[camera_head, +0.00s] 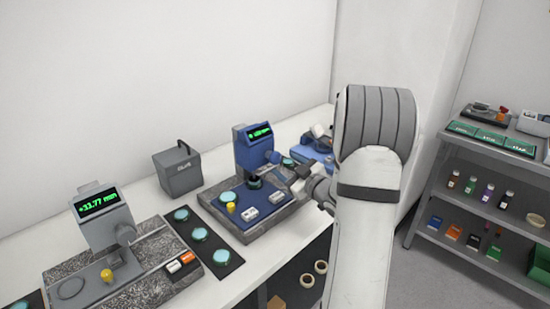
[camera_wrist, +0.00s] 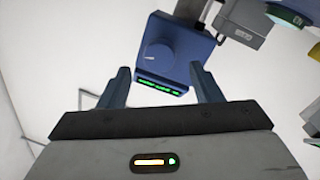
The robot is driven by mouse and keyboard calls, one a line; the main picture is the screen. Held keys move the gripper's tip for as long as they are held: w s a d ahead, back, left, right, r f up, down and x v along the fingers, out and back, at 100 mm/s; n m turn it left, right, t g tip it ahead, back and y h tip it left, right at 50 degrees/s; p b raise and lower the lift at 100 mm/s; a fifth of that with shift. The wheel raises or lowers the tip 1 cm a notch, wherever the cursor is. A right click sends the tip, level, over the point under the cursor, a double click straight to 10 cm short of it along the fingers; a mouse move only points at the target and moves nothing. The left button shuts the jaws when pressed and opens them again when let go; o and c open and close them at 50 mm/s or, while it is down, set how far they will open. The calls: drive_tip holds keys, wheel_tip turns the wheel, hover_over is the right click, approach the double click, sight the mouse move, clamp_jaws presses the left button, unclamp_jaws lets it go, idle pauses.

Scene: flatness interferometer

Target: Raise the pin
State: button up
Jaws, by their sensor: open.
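The blue measuring instrument (camera_head: 254,150) stands on the bench with a green-lit display and a round knob on its right side. On its base are a yellow knob (camera_head: 231,207) and a teal disc (camera_head: 228,197). I cannot tell which part is the pin. My gripper (camera_head: 297,174) is just right of the instrument's head, partly hidden by my arm. In the wrist view, my gripper (camera_wrist: 163,80) is open with nothing between its fingers. The blue instrument head (camera_wrist: 175,45) with its round knob is beyond the fingertips; I cannot see any contact.
A grey instrument (camera_head: 105,225) reading +11.77 mm stands at the front left. A dark strip (camera_head: 222,254) with teal discs lies between the instruments. A shelf rack (camera_head: 480,180) stands to the right.

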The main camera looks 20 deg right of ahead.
sight(277, 160)
drive_tip(key=p+x, duration=0.1)
drive_tip(key=x, duration=0.5)
drive_tip(key=shift+c, duration=0.5)
drive_tip(key=c, duration=0.9)
